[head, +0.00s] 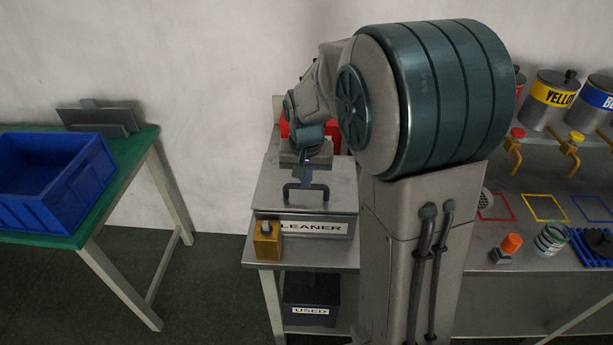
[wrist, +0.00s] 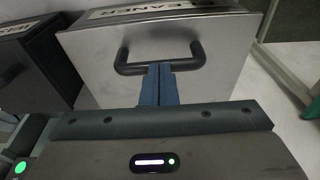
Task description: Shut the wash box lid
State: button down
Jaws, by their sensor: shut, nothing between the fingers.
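The wash box (head: 345,227), labelled CLEANER, stands on the left end of the metal bench in the head view. The lid carries a black bar handle (head: 306,187), which also shows in the wrist view (wrist: 160,67). My gripper (head: 307,180) is over the lid, behind the handle. In the wrist view its blue fingertips (wrist: 158,70) are together and empty, close to the handle's bar. I cannot tell whether they touch the lid or handle.
A yellow block-like container (head: 267,241) stands at the box's front left corner. A dark USED bin (head: 311,300) sits below. Something red (head: 284,128) is behind the box. A blue crate (head: 50,180) is on the green table at left. An orange-capped item (head: 511,243) is at right.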

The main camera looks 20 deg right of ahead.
jog(key=shift+s+f+b, duration=0.2)
jog(key=shift+f+b, duration=0.6)
jog(key=shift+f, duration=0.15)
jog(key=shift+s+f, duration=0.3)
jog(key=shift+s, duration=0.05)
jog(key=shift+a+r, duration=0.1)
jog(key=shift+r, duration=0.35)
notch_tip(320, 180, up, 14)
jog(key=s+p, duration=0.2)
jog(key=s+f+n, duration=0.1)
jog(key=s+f, duration=0.2)
jog(key=s, duration=0.5)
jog(key=s+f+n+t, duration=0.1)
jog(key=s+f+n, duration=0.1)
jog(key=s, duration=0.7)
jog(key=shift+s+f+n, duration=0.3)
jog(key=shift+f, duration=0.2)
jog(key=shift+d, duration=0.25)
